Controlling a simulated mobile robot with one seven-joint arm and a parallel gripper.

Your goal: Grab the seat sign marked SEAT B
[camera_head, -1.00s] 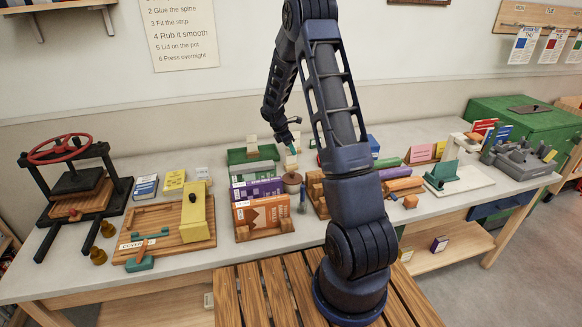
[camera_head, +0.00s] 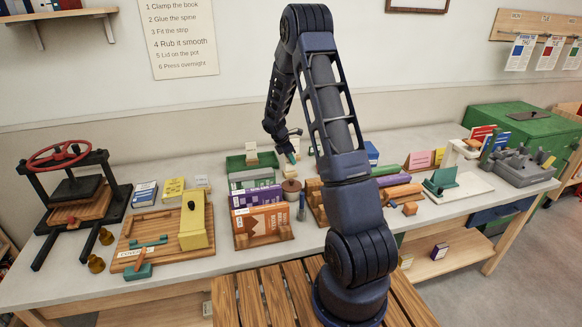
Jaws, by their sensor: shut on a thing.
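My gripper (camera_head: 292,154) is at the back middle of the table, beside the green tray (camera_head: 235,163) and above the lidded brown pot (camera_head: 291,186). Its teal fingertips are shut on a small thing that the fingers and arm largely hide. A small cream sign (camera_head: 251,149) stands upright at the green tray, left of my gripper. Its lettering is too small to read, so I cannot tell which sign is SEAT B.
Purple and orange book holders (camera_head: 262,228) stand in front of the tray. A wooden board with a yellow block (camera_head: 193,226) and a black press (camera_head: 72,190) are at left.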

